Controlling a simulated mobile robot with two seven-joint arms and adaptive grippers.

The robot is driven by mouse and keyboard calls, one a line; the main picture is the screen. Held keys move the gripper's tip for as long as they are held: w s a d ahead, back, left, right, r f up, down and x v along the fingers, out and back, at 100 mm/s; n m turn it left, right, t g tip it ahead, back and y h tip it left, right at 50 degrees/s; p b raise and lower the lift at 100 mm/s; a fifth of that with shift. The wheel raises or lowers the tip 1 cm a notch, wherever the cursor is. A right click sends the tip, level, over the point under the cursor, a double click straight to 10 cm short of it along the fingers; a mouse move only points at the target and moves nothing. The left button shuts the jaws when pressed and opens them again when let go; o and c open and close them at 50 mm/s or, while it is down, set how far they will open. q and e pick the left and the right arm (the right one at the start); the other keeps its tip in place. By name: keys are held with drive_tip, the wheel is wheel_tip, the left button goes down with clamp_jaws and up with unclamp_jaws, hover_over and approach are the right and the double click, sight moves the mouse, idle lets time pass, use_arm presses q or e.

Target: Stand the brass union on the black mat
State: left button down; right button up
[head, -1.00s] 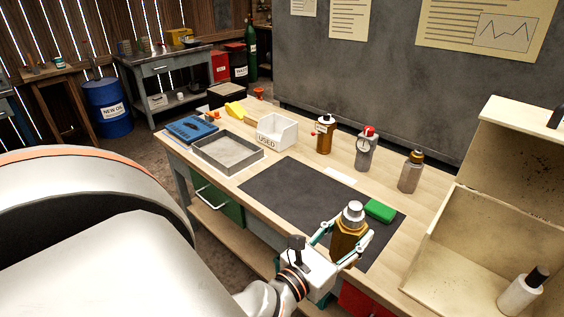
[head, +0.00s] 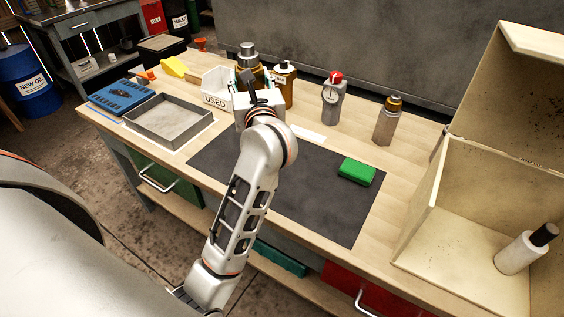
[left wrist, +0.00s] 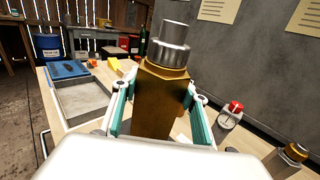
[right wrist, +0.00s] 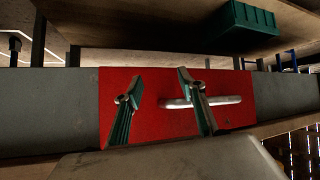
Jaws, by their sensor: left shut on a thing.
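My left gripper (head: 257,88) is shut on the brass union (head: 249,60), a brass hex body with a silver stepped top. In the left wrist view the union (left wrist: 160,100) stands upright between the two fingers. It is beyond the far edge of the black mat (head: 320,205), beside the USED bin. Its lower part is hidden by the gripper, so I cannot tell whether it touches the bench. My right gripper (right wrist: 160,88) is open and empty, in front of a red drawer below the bench top; it is not in the head view.
A green block (head: 357,171) lies on the mat's right part. Behind the mat stand an amber bottle (head: 284,88), a grey gauge body (head: 333,103) and a grey brass-capped bottle (head: 386,124). The USED bin (head: 216,97) and a grey tray (head: 167,127) are left. The mat's middle is clear.

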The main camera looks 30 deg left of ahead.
use_arm(q)
drive_tip(key=shift+w+a, duration=0.15)
drive_tip(key=shift+w, duration=0.05)
drive_tip(key=shift+w+f, duration=0.1)
drive_tip(key=shift+f, duration=0.2)
wheel_tip(320, 180, down, 19)
drive_tip(key=b, duration=0.4)
drive_tip(key=shift+b, duration=0.4)
drive_tip(key=shift+r, duration=0.1)
